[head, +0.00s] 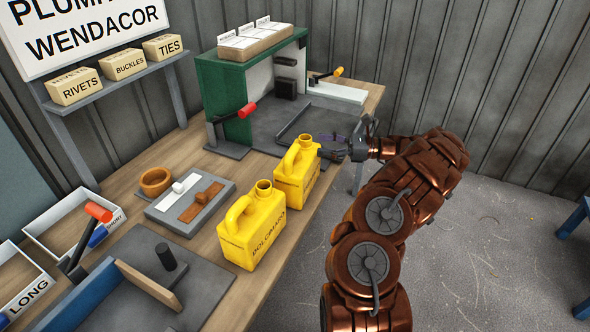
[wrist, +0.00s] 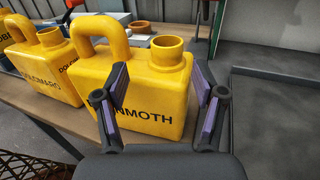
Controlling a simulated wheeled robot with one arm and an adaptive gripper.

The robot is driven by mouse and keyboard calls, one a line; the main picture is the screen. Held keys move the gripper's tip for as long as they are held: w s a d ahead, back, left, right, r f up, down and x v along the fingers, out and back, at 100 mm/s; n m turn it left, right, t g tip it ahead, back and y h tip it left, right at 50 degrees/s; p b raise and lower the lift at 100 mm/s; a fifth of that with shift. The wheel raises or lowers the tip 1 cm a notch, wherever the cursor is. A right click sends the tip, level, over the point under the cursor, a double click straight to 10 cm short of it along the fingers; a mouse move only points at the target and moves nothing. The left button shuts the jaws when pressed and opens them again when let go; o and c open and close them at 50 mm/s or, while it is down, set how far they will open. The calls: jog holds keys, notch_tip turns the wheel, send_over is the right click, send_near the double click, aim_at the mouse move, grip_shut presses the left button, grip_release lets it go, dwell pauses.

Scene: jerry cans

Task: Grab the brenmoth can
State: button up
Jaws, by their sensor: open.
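The brenmoth can is a yellow jerry can with a loop handle and round spout. In the head view the can (head: 296,178) stands upright near the bench's right edge, beside my gripper (head: 342,150). In the wrist view the can (wrist: 155,85) fills the middle, with "NMOTH" readable and the start of the label behind my left finger. My gripper (wrist: 162,90) is open, one finger in front of the label face, the other by the can's right edge. I cannot tell whether the fingers touch it. A similar can (head: 252,230), labelled like "DOLOMARO", stands nearer the camera.
The other yellow can shows left in the wrist view (wrist: 45,75). A green-framed stand (head: 226,100) with a red-handled lever is behind. Open floor lies right of the bench.

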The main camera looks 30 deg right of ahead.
aim_at(305, 141)
jog(key=shift+w+a+r+p, duration=0.2)
jog(key=shift+w+a+p, duration=0.25)
jog(key=shift+w+a, duration=0.35)
jog(key=x, duration=0.2)
jog(key=p+x, duration=0.1)
jog(key=x, duration=0.1)
jog(key=shift+w+d+f, duration=0.1)
jog(key=shift+w+d, duration=0.15)
jog(key=shift+c, duration=0.4)
grip_shut()
